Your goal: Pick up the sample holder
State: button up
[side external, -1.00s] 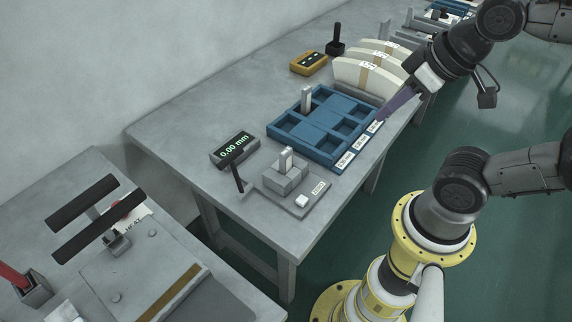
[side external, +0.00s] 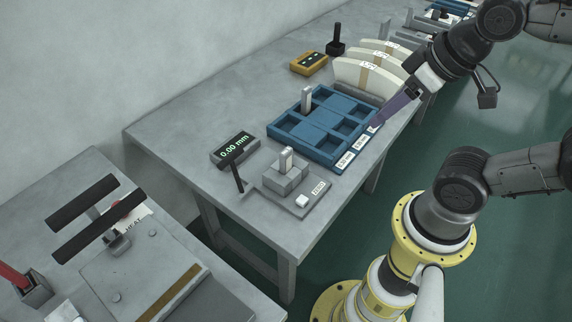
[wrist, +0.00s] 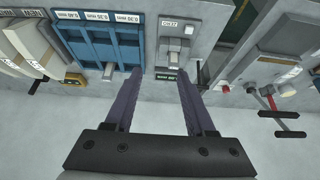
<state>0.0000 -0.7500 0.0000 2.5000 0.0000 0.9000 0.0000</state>
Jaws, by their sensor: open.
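Two upright light-grey pieces look like sample holders; I cannot tell which one is meant. One grey piece (side external: 307,98) stands at the back of the blue compartment tray (side external: 322,160), and it also shows in the wrist view (wrist: 109,70). The other grey piece (side external: 287,160) stands on the grey gauge block and shows in the wrist view too (wrist: 188,30). My gripper (side external: 373,126) has long purple fingers and is near the tray's right edge, by the white labels. In the wrist view my gripper (wrist: 160,74) is open, with nothing between its fingers.
A gauge display (side external: 234,148) reading 0.00 mm stands behind the gauge base (side external: 313,201). White curved racks (side external: 366,76) stand close behind my gripper. A yellow box (side external: 309,62) is farther back. The table's left part is clear. Another bench (side external: 240,300) holds a black-handled press.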

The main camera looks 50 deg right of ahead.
jog(key=w+r+m, duration=0.3)
jog(key=w+m, duration=0.1)
jog(key=m, duration=0.6)
jog(key=m+g, duration=0.5)
jog(key=m, duration=0.3)
send_over(286, 151)
jog(key=d, duration=0.1)
notch_tip(286, 151, down, 6)
jog(key=shift+g, duration=0.3)
jog(key=f, duration=0.7)
jog(key=a+f, duration=0.1)
jog(key=f, duration=0.3)
jog(key=shift+w, duration=0.15)
jog(key=shift+f, duration=3.3)
jog(key=shift+c, duration=0.2)
